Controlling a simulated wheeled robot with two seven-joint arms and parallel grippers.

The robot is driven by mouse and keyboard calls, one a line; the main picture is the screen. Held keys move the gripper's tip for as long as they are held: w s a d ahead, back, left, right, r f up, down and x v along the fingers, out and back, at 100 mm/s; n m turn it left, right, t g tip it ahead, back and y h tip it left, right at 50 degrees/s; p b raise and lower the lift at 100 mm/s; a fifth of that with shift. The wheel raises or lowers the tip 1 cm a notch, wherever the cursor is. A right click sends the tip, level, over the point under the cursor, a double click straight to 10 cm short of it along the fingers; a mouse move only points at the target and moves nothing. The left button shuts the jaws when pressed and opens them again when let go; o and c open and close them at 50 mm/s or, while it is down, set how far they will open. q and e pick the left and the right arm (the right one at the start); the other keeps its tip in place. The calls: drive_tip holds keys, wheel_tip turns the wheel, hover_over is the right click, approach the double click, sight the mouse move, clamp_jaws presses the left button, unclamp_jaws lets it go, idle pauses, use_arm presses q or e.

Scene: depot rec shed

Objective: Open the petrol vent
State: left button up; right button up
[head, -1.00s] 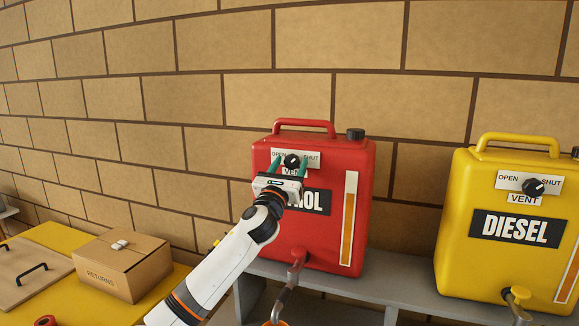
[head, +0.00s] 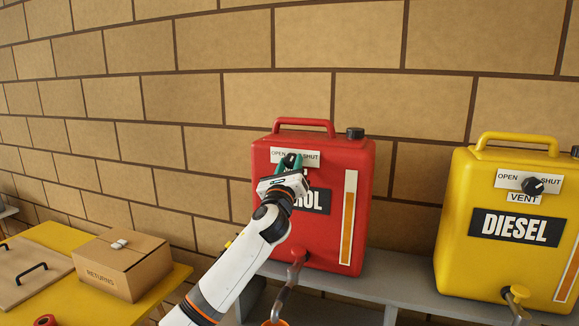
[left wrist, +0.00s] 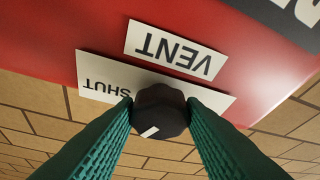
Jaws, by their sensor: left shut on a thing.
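The red petrol can (head: 325,232) stands on a grey shelf, with a white OPEN/SHUT plate (head: 311,157) near its top. My left gripper (head: 291,162) is shut on the black petrol vent knob (left wrist: 160,110), with one green finger on each side. In the left wrist view the plate (left wrist: 103,80) is upside down. SHUT is readable and the OPEN end is mostly hidden by a finger. The knob's white mark (left wrist: 150,132) points down-left there, towards the SHUT side. The VENT label (left wrist: 176,48) is clear there.
A yellow diesel can (head: 510,265) with its own vent knob (head: 532,186) stands to the right on the grey shelf (head: 408,290). A red tap (head: 297,262) sits low on the petrol can. A RETURNS box (head: 122,264) is on the yellow table at left.

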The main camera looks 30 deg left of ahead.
use_arm(q)
drive_tip(key=n+g+y, duration=0.1)
drive_tip(key=n, duration=0.1)
drive_tip(key=n+g+y, duration=0.1)
drive_tip(key=n, duration=0.2)
drive_tip(key=shift+d+r+p, duration=0.1)
drive_tip(key=shift+d+p, duration=0.05)
drive_tip(key=shift+p, duration=0.2)
drive_tip(key=n+g+p, duration=0.1)
drive_tip(key=n, duration=0.3)
drive_tip(key=shift+r+n+y, duration=0.15)
drive_tip(key=shift+n+y, duration=0.25)
drive_tip(key=n+g+p, duration=0.2)
drive_tip(key=n, duration=0.2)
drive_tip(key=shift+w+d+r+n, duration=0.1)
drive_tip(key=shift+n, duration=0.2)
drive_tip(key=shift+n+g+p, duration=0.6)
drive_tip(key=shift+n+p, duration=0.15)
drive_tip(key=shift+n, duration=0.35)
drive_tip(key=o, duration=1)
drive_tip(key=shift+s+d, duration=0.25)
drive_tip(key=shift+s, duration=0.15)
drive_tip(key=b+v, duration=0.4)
drive_tip(key=v, duration=0.7)
